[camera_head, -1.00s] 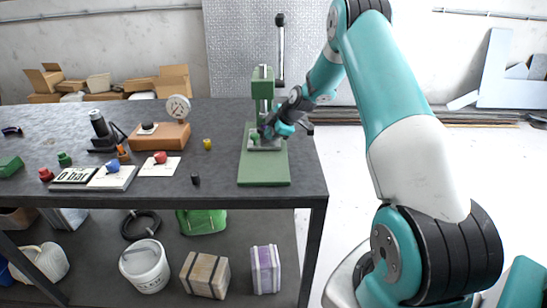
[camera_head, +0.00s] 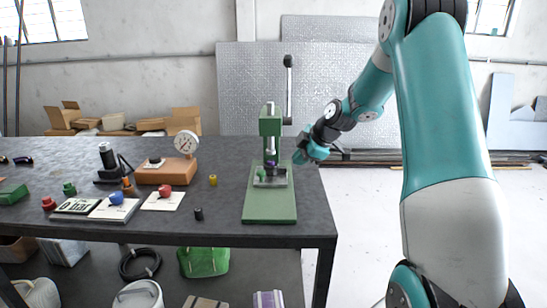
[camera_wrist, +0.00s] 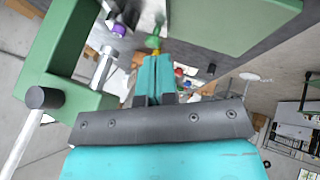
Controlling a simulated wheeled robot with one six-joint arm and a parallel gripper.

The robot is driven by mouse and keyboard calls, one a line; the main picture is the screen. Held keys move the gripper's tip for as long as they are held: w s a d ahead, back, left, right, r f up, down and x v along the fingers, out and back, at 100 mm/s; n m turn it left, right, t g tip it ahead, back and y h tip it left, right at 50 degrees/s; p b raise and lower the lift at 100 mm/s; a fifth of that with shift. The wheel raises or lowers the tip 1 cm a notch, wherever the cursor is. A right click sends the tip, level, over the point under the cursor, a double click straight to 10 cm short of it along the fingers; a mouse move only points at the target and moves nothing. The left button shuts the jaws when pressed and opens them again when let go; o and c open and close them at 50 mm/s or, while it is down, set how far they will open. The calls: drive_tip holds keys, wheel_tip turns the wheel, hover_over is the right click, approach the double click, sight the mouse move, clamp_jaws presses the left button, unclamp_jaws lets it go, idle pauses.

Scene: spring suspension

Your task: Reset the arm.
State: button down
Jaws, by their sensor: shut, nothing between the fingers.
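My teal arm comes in from the right in the head view. My gripper (camera_head: 302,157) is at the right side of the green press (camera_head: 270,215), beside its column and above the table's right edge, apart from the press. In the wrist view the gripper's teal fingers (camera_wrist: 155,82) are together with nothing between them. The press's green body (camera_wrist: 55,75) fills the left of that view, with a purple part (camera_wrist: 118,30) near its ram. In the head view a small green part sits in the grey tray (camera_head: 284,180) on the press base.
The dark table (camera_head: 225,210) holds a dial gauge (camera_head: 186,143) on an orange block, a yellow cylinder (camera_head: 213,180), a black cylinder (camera_head: 199,214), and several coloured knobs and cards at left. The press lever (camera_head: 288,85) stands upright. Open floor lies right of the table.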

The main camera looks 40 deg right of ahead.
drive_tip(key=s+a+r+m+g+y, duration=0.1)
drive_tip(key=s+a+r, duration=0.1)
drive_tip(key=a, duration=0.5)
drive_tip(key=s+a+r+g, duration=0.1)
drive_tip(key=s+a+r, duration=0.1)
drive_tip(key=a, duration=0.6)
drive_tip(key=s+a+r+m+g+y, duration=0.1)
drive_tip(key=s+a+r, duration=0.15)
drive_tip(key=a, duration=0.45)
drive_tip(key=s+a+m+g, duration=0.1)
drive_tip(key=s+a, duration=0.3)
drive_tip(key=s, duration=0.3)
drive_tip(key=s+a+m+g, duration=0.1)
drive_tip(key=s+a, duration=0.4)
drive_tip(key=s, duration=0.3)
drive_tip(key=s+a+r+m+g, duration=0.1)
drive_tip(key=s+a+g, duration=0.1)
drive_tip(key=s+a, duration=0.3)
drive_tip(key=s, duration=0.2)
drive_tip(key=shift+s+m, duration=0.3)
drive_tip(key=shift+s, duration=0.1)
